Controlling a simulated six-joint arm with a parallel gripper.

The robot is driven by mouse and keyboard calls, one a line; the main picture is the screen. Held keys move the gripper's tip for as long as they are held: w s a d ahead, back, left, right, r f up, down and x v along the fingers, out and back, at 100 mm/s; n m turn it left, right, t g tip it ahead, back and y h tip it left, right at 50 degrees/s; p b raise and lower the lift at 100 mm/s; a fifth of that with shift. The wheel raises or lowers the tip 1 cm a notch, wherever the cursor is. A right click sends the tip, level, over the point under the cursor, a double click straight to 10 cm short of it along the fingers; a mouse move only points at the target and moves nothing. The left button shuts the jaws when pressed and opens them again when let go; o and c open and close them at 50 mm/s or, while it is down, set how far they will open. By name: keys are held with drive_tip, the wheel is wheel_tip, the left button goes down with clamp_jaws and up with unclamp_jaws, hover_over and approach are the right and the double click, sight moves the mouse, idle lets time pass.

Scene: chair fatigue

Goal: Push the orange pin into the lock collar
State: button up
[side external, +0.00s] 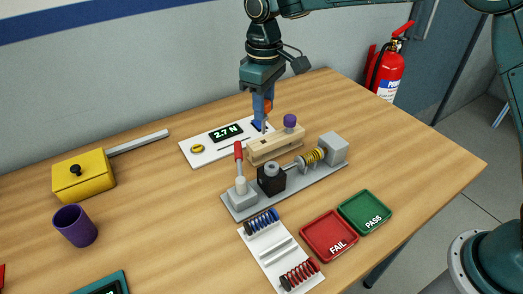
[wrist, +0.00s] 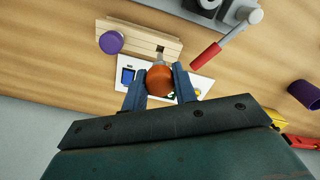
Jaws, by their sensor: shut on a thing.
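My gripper (side external: 265,108) is shut on the orange pin (wrist: 160,79), with a blue finger on each side of its round orange head. In the side view the pin's orange head (side external: 268,106) shows just above the wooden block (side external: 262,153). The pin's thin shank points down at the block, near a dark hole; I cannot tell whether its tip is inside. The lock collar appears to be the black block (side external: 271,180) with a round top opening, on the grey fixture in front of the wooden block. Its edge shows at the top of the wrist view (wrist: 203,6).
A purple-headed pin (side external: 290,121) stands in the wooden block's right end. The grey fixture (side external: 238,212) carries a red-handled lever (side external: 239,155) and a yellow spring (side external: 312,156). A white force display (side external: 205,153) lies behind. FAIL (side external: 328,236) and PASS (side external: 364,212) trays lie in front.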

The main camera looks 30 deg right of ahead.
drive_tip(key=shift+r, duration=1.5)
drive_tip(key=s+a+r, duration=0.4)
drive_tip(key=s, duration=0.5)
drive_tip(key=shift+s, duration=0.25)
drive_tip(key=shift+f, duration=0.15)
drive_tip(key=shift+f, duration=2.75)
drive_tip(key=shift+f, duration=2.7)
